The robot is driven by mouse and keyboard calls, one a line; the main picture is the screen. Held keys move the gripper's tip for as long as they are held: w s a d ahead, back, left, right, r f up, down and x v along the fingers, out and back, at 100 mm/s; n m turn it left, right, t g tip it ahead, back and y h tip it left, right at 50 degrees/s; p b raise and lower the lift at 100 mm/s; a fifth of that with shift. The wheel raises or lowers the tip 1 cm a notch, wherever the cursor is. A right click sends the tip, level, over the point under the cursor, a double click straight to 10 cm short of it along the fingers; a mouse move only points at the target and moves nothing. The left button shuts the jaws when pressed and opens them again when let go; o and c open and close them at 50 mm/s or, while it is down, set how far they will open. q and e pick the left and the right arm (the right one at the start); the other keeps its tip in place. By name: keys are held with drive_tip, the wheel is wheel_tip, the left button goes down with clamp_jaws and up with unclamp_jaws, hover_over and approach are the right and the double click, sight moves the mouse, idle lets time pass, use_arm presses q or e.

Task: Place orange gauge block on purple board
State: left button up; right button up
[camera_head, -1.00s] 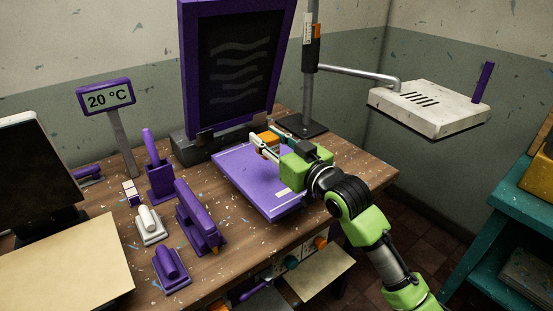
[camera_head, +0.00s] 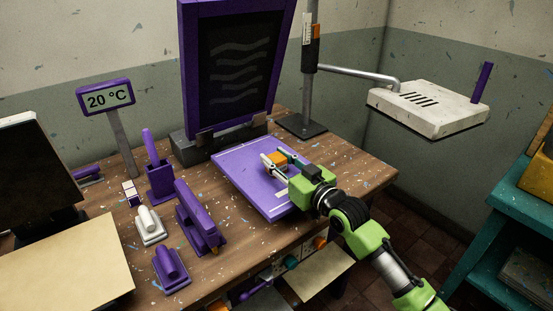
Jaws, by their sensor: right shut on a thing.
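The purple board (camera_head: 243,172) lies flat on the wooden table, in front of the framed dark screen. My right gripper (camera_head: 278,161) reaches in from the lower right, its fingers over the board's right part. It is shut on the orange gauge block (camera_head: 276,159), which shows between the fingers. The block is low over the board; I cannot tell whether it touches it. The arm and gripper body hide the board's lower right part. My left gripper is not in view.
The hinged screen (camera_head: 238,65) stands upright behind the board. A metal pole (camera_head: 309,85) carries a white arm-mounted box (camera_head: 428,108) at right. Purple tools, including a stapler-like one (camera_head: 197,215), stand left of the board. A temperature display (camera_head: 106,97) stands at the back left.

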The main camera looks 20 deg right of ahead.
drive_tip(key=o, duration=1)
drive_tip(key=shift+f, duration=0.1)
drive_tip(key=shift+r, duration=0.2)
drive_tip(key=shift+s+d+f, duration=0.15)
drive_tip(key=shift+s, duration=0.15)
drive_tip(key=b+v, duration=0.1)
drive_tip(key=v, duration=1)
drive_tip(key=shift+s+d, duration=0.1)
drive_tip(key=shift+s, duration=0.1)
